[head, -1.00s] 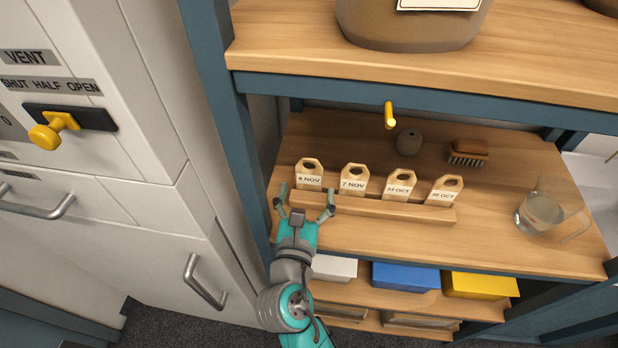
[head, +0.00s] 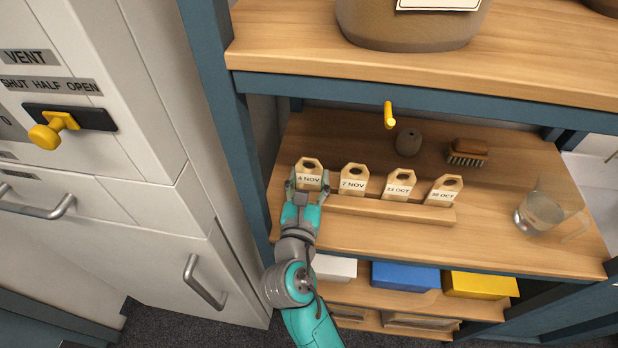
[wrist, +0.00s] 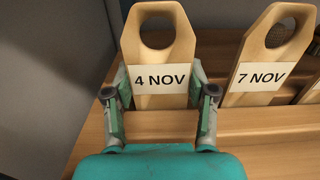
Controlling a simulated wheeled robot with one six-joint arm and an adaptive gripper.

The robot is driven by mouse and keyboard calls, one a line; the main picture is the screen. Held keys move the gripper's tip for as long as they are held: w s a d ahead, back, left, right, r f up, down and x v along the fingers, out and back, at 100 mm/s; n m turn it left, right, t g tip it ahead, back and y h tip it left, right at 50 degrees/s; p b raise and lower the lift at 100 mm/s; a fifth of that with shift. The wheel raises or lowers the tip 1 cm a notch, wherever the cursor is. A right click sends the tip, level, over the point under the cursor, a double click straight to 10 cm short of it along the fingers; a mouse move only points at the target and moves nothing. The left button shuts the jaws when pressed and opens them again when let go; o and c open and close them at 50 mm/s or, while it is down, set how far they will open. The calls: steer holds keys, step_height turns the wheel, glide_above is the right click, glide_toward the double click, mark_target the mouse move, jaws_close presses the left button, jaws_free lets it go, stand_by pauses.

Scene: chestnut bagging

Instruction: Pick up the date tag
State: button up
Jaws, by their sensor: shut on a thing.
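Several wooden date tags with top holes stand in a row in a wooden rack (head: 400,209) on the shelf. The leftmost tag, marked 4 NOV (head: 309,171), is between the fingers of my gripper (head: 308,186). In the wrist view the fingers (wrist: 160,95) press on the left and right edges of the 4 NOV tag (wrist: 160,50), and it stands upright in the rack. The 7 NOV tag (head: 353,177) is just to its right and also shows in the wrist view (wrist: 268,55). The 23 OCT tag (head: 398,185) and the 30 OCT tag (head: 443,191) stand farther right.
A grey panel (wrist: 45,70) is close on the left in the wrist view. Behind the rack are a yellow peg (head: 389,115), a round dark object (head: 408,142) and a brush (head: 467,152). A glass jug (head: 541,212) stands at the right. An upper shelf (head: 300,55) overhangs.

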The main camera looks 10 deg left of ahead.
step_height(320, 180, up, 10)
stand_by(0.5)
steer(key=shift+s, duration=0.15)
